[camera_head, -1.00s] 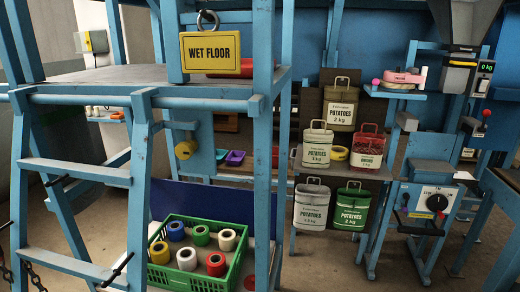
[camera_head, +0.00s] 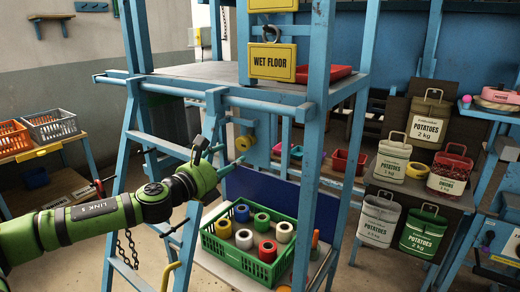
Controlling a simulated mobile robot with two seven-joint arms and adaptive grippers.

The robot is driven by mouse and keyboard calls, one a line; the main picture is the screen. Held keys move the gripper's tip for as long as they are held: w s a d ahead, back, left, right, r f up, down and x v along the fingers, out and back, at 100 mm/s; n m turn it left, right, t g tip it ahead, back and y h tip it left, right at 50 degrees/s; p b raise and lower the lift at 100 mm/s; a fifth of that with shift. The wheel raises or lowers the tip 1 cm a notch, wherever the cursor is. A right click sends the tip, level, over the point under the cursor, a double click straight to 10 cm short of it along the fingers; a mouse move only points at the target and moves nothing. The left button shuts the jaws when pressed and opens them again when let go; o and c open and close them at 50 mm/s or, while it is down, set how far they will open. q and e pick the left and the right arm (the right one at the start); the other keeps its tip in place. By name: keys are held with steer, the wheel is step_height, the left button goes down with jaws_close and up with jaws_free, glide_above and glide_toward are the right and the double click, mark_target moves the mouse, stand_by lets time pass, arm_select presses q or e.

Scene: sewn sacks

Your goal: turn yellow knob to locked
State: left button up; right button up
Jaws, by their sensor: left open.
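The yellow knob (camera_head: 243,143) sticks out on the blue frame behind the ladder, under the platform, in the middle of the head view. Any locked or unlocked marking on it is too small to read. My green left arm comes in from the left, and my left gripper (camera_head: 216,156) is close to the knob in the picture, to its left and a little lower. It is open, with nothing seen between its fingers. Whether it touches the knob I cannot tell. My right gripper is out of view.
The blue ladder (camera_head: 129,170) and platform (camera_head: 195,82) stand around the knob. A yellow "WET FLOOR" sign (camera_head: 272,62) hangs above. A green crate (camera_head: 275,272) with several tape rolls is below. Potato sacks (camera_head: 427,122) hang at the right; crates (camera_head: 50,126) stand at the left.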

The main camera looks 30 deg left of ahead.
mark_target(241, 145)
arm_select(q)
steer(key=shift+m, duration=0.8)
steer(key=w+p, duration=0.1)
steer(key=w, duration=0.1)
steer(key=w+r+p, duration=0.1)
steer(key=w+p, duration=0.1)
steer(key=w+r+p, duration=0.1)
steer(key=w+p, duration=0.1)
steer(key=shift+r, duration=0.2)
steer(key=shift+w, duration=0.3)
steer(key=shift+w+f, duration=0.15)
steer(key=shift+w, duration=0.05)
steer(key=shift+s, duration=0.1)
steer(key=c, duration=1.2)
steer(key=shift+o, duration=0.2)
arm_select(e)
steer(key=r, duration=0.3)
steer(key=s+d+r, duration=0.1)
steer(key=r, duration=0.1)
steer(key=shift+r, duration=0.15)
